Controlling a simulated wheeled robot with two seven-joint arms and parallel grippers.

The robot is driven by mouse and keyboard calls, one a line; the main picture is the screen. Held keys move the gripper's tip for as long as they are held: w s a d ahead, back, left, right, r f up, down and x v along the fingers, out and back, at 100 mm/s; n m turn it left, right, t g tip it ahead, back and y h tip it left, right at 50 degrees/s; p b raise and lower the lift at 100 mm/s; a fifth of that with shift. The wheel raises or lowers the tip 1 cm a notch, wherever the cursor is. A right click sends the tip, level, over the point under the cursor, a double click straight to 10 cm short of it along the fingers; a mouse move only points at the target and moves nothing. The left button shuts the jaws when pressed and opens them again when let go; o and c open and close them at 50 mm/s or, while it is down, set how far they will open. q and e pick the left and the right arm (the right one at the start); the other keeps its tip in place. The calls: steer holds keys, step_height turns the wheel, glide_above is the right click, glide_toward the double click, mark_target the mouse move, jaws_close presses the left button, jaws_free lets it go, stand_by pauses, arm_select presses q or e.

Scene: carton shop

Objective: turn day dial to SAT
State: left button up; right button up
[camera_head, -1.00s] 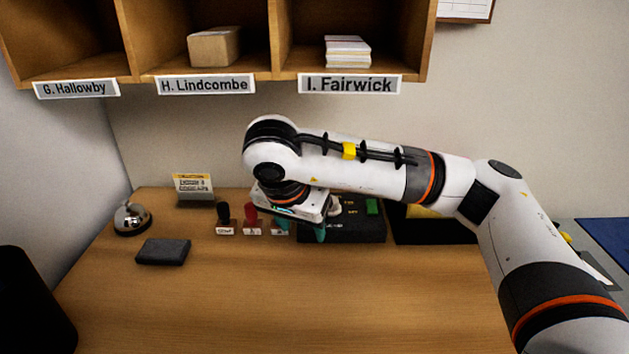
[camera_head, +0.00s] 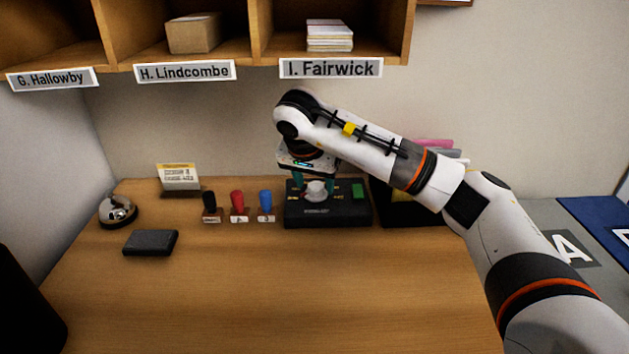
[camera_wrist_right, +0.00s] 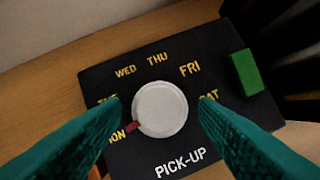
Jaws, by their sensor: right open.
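The day dial is a pale round knob (camera_wrist_right: 162,107) on a black pick-up box (camera_head: 345,215); it also shows in the head view (camera_head: 316,191). Its red pointer (camera_wrist_right: 133,127) is at the lower left in the wrist view and points at MON. The SAT label (camera_wrist_right: 209,96) is at the right, its first letter hidden by a finger. My right gripper (camera_head: 313,181) is open, its teal fingers on either side of the knob. In the wrist view both fingertips look close to the knob's sides; contact cannot be told. My left gripper is out of view.
A green button (camera_wrist_right: 244,72) sits on the box beside the dial. Black, red and blue stamps (camera_head: 238,205) stand left of the box. A bell (camera_head: 118,210), dark pad (camera_head: 151,242) and small sign (camera_head: 179,178) are further left. A black tray (camera_head: 395,216) is at right. The front desk is clear.

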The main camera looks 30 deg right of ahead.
steer(key=shift+w+f, duration=0.1)
steer(key=shift+f, duration=0.1)
steer(key=shift+c, duration=0.2)
steer(key=c, duration=0.9)
